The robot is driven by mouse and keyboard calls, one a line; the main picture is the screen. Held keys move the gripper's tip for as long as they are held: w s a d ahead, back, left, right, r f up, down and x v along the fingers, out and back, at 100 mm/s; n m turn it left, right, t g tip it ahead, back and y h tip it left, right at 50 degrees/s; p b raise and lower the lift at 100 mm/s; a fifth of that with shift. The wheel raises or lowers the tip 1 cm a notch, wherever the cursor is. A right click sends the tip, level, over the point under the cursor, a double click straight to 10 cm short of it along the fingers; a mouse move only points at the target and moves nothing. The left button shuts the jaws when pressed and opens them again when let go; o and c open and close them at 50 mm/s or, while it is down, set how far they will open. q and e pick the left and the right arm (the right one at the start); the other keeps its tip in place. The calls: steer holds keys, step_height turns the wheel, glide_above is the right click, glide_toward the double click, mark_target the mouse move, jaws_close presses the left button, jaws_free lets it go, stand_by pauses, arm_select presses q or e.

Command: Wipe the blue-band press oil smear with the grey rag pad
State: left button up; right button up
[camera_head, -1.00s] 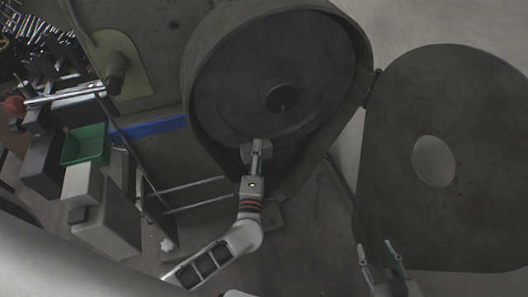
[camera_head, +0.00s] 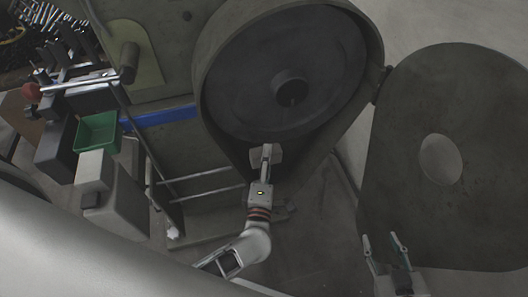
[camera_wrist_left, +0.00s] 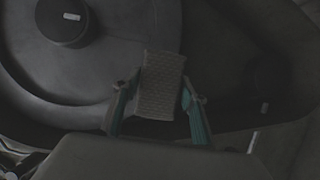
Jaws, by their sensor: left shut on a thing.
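My left gripper (camera_head: 265,166) is shut on the grey rag pad (camera_head: 268,153), at the lower part of the round press housing, in front of the big dark wheel (camera_head: 330,85). In the left wrist view the pad (camera_wrist_left: 160,84) sits between the two fingers of my left gripper (camera_wrist_left: 157,104), in front of the wheel's lower rim. I cannot tell if the pad touches the surface. The blue band (camera_head: 160,116) runs along the press frame left of the housing. I cannot make out an oil smear. My right gripper (camera_head: 385,243) is open and empty at the lower right.
The open round cover (camera_head: 475,150) hangs at the right, close to my right gripper. A green bin (camera_head: 97,133), grey boxes (camera_head: 120,198) and a red-knobbed lever (camera_head: 32,91) are at the left. Metal bars cross below the blue band.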

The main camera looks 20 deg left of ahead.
arm_select(q)
steer(key=shift+s+d, duration=0.35)
steer(key=shift+s, duration=0.05)
steer(key=shift+s+d, duration=0.45)
steer(key=shift+s, duration=0.2)
steer(key=shift+s+d, duration=0.4)
steer(key=shift+s, duration=0.25)
